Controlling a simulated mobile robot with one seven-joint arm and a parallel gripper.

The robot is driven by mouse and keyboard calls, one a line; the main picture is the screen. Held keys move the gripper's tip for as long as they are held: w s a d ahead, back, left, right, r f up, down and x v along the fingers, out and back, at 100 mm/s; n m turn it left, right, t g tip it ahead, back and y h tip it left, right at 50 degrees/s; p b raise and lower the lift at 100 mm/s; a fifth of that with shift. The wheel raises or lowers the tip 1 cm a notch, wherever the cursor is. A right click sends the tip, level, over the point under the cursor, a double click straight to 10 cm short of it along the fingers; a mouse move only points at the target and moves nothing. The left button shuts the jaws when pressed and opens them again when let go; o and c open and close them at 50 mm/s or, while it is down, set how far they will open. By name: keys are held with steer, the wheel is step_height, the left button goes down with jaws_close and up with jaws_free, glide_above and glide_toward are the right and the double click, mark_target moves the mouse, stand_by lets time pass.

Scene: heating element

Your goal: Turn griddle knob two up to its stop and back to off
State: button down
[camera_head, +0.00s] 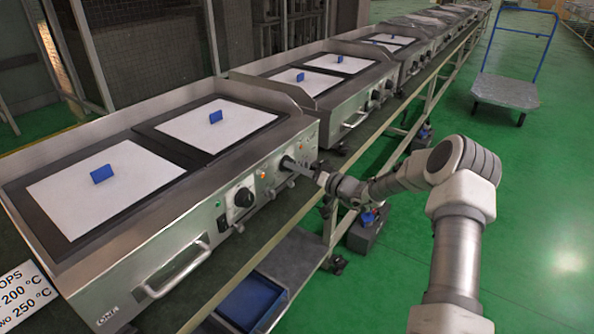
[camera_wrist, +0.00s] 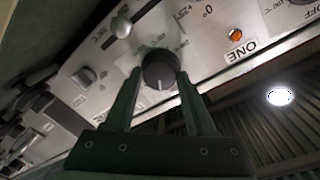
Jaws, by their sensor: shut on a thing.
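The griddle (camera_head: 190,225) nearest me has two black knobs on its front panel. The far knob, knob two, is at my gripper (camera_head: 300,167) in the head view, mostly hidden by it. In the wrist view knob two (camera_wrist: 160,64) is round and black, with a white pointer line towards the palm. My gripper (camera_wrist: 159,76) has one finger on each side of it and is shut on it. The near knob, knob one (camera_head: 244,197), stands free, its pointer too small to read.
An orange lamp (camera_wrist: 236,34) sits beside the label "ONE". A metal lever (camera_wrist: 121,27) is close to knob two. A bar handle (camera_head: 175,270) sticks out of the near front. More griddles (camera_head: 330,75) line the bench. The green floor to the right is clear around a trolley (camera_head: 505,92).

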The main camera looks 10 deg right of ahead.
steer(key=m+y+p, duration=0.1)
steer(key=m+p, duration=0.2)
steer(key=m, duration=1.4)
steer(key=m+g+y+p, duration=0.1)
steer(key=m+p, duration=0.3)
steer(key=m, duration=1.3)
steer(key=shift+w+d+f, duration=0.15)
steer(key=shift+m, duration=0.4)
steer(key=shift+c, duration=1.2)
jaws_free()
